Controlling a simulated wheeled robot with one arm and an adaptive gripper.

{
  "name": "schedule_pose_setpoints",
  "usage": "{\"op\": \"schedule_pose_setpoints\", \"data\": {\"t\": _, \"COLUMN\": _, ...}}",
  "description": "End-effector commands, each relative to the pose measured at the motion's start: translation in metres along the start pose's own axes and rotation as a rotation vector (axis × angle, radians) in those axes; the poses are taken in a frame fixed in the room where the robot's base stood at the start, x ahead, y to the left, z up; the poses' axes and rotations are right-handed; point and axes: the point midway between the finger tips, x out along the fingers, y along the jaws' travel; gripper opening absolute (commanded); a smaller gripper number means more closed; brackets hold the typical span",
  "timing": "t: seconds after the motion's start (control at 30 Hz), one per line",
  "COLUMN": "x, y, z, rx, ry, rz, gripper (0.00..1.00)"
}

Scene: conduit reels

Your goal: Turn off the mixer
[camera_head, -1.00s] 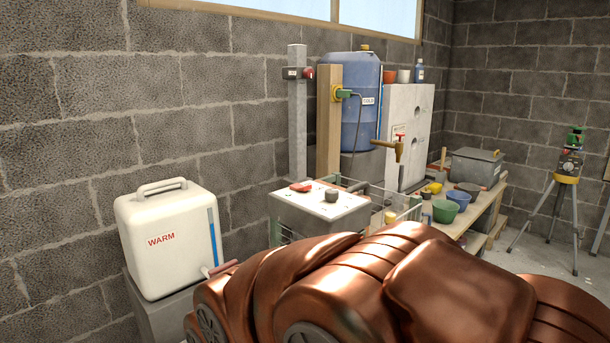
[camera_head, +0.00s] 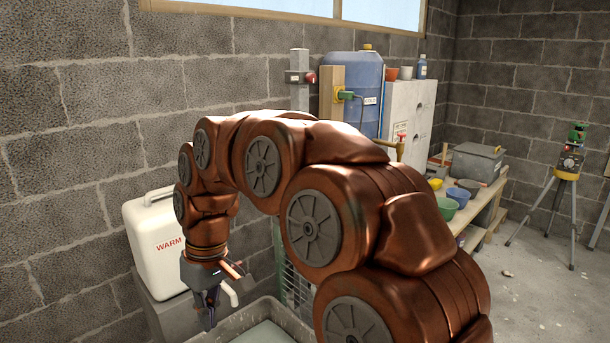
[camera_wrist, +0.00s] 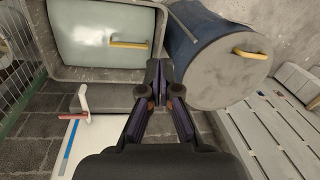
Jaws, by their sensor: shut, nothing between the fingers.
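No thing in view is clearly marked as the mixer. A grey post (camera_head: 299,65) by the back wall carries a dark box with a red knob (camera_head: 311,77). In the wrist view my gripper (camera_wrist: 157,76) shows between a grey tub (camera_wrist: 104,75) and a lidded blue bin (camera_wrist: 185,40), touching nothing I can make out.
The WARM container's spout and pink lever (camera_wrist: 83,98) are close to my gripper. The grey tub (camera_head: 290,318) lies below and right of it. A bench (camera_head: 487,205) with bowls and a grey box (camera_head: 477,163) stands right, beside a tripod (camera_head: 566,200). Open floor lies between them.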

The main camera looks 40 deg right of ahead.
Motion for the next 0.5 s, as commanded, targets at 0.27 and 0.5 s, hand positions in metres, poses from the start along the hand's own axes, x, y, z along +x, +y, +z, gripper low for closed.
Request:
{"op": "schedule_pose_setpoints", "data": {"t": 0.27, "x": -0.086, "y": 0.066, "z": -0.073, "rx": -0.013, "ry": 0.126, "rz": -0.023, "gripper": 0.00}}
{"op": "schedule_pose_setpoints", "data": {"t": 0.5, "x": -0.146, "y": 0.143, "z": -0.109, "rx": 0.006, "ry": 0.228, "rz": -0.011, "gripper": 0.00}}
